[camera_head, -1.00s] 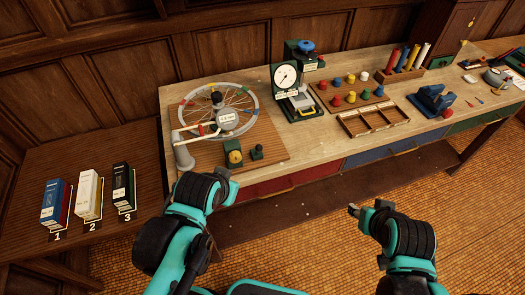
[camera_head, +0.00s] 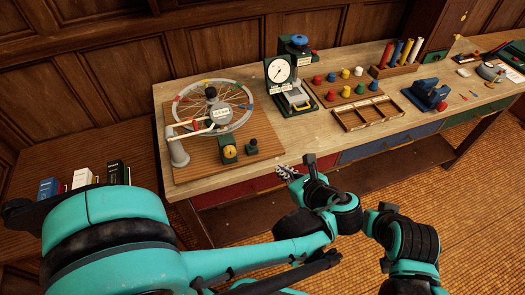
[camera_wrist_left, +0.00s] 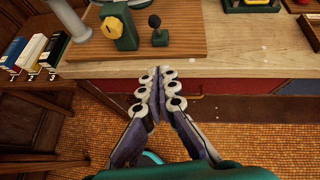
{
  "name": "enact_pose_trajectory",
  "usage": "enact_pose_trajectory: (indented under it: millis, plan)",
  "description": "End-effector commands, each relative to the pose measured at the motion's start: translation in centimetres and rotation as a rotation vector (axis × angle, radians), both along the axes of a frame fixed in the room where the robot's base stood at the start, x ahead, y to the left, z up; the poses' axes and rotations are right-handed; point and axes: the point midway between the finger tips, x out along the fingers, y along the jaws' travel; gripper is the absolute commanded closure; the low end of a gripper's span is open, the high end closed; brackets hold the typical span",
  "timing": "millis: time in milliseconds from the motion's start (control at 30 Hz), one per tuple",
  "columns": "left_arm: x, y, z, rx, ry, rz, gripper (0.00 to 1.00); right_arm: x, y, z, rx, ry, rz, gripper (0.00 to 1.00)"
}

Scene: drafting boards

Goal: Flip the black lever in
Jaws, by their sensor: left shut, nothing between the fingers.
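The black lever (camera_head: 252,145) is a small knob on a short stem on a green base. It stands near the front edge of a wooden board (camera_head: 200,172), right of a green block with a yellow knob (camera_head: 229,152). In the left wrist view the black lever (camera_wrist_left: 155,21) stands beyond the fingertips, roughly upright. My left gripper (camera_head: 286,173) is shut and empty, in front of the bench edge, to the right of and nearer than the lever; it also shows in the left wrist view (camera_wrist_left: 156,88). My right gripper's fingers are hidden behind my left arm.
A spoked wheel (camera_head: 240,122) with a grey post stands behind the lever. A dial gauge stand (camera_head: 280,70), a peg board (camera_head: 345,98) and a divided wooden tray (camera_head: 352,122) lie to the right. Numbered boxes (camera_head: 118,173) stand at the far left.

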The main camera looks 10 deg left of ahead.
Motion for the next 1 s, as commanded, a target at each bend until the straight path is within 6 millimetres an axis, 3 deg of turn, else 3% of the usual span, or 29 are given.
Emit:
enact_pose_trajectory:
  millis: [467, 900, 1000]
  plan:
    - [0.6, 0.6, -0.6, 0.004, 0.001, 0.002, 1.0, 0.0, 0.0, -0.4, 0.0, 0.0, 0.0, 0.6]
    - [6.0, 5.8, -5.4, 0.003, 0.001, 0.004, 1.0, 0.0, 0.0, -3.7, 0.0, 0.0, 0.0, 0.6]
    - [7.1, 6.9, -5.1, 0.003, 0.0, 0.003, 1.0, 0.0, 0.0, -4.0, 0.0, 0.0, 0.0, 0.6]
